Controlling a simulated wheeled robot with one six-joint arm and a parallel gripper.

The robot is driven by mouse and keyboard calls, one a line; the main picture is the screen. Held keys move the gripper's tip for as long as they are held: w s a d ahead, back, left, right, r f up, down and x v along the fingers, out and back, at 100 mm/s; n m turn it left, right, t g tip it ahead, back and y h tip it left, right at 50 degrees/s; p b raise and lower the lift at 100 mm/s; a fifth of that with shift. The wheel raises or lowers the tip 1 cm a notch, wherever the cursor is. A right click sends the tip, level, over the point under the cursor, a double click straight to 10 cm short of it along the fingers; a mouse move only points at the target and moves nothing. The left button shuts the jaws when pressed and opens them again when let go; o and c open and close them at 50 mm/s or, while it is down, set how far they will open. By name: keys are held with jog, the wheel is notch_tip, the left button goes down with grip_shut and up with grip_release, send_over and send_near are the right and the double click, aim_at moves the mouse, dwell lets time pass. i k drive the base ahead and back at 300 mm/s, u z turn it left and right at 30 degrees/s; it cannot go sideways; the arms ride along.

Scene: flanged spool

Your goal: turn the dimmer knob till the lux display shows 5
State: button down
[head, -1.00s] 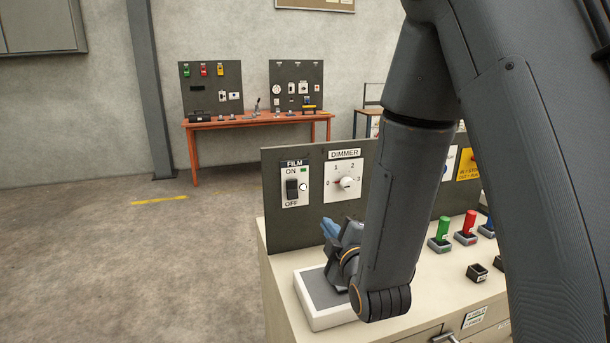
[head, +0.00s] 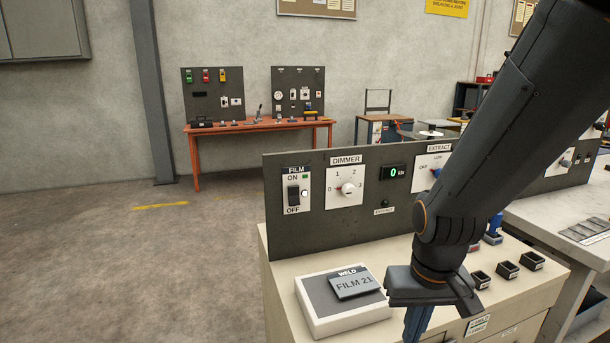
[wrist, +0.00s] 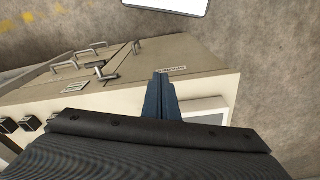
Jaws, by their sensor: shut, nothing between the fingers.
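The dimmer knob (head: 348,189) is a round pale knob on a white plate marked 0 to 3, on the dark upright panel (head: 320,228). Its red pointer is toward the 0 on the left. The lux display (head: 394,173), right of it, reads a green 0. My gripper (head: 416,325) points down over the front of the cabinet, below and to the right of the knob and well apart from it. Its blue fingers are together and empty; in the wrist view they (wrist: 162,98) point out over the cabinet front.
A FILM switch (head: 293,193) is left of the dimmer. A pale box (head: 312,303) with a FILM 21 plate (head: 355,284) on it stands on the cabinet top (head: 395,250). An EXTRACT dial (head: 436,173) and small dark holders (head: 507,270) are to the right.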

aim_at(349, 189)
jog(key=z, duration=1.8)
jog(key=k, duration=0.55)
jog(key=u, duration=1.4)
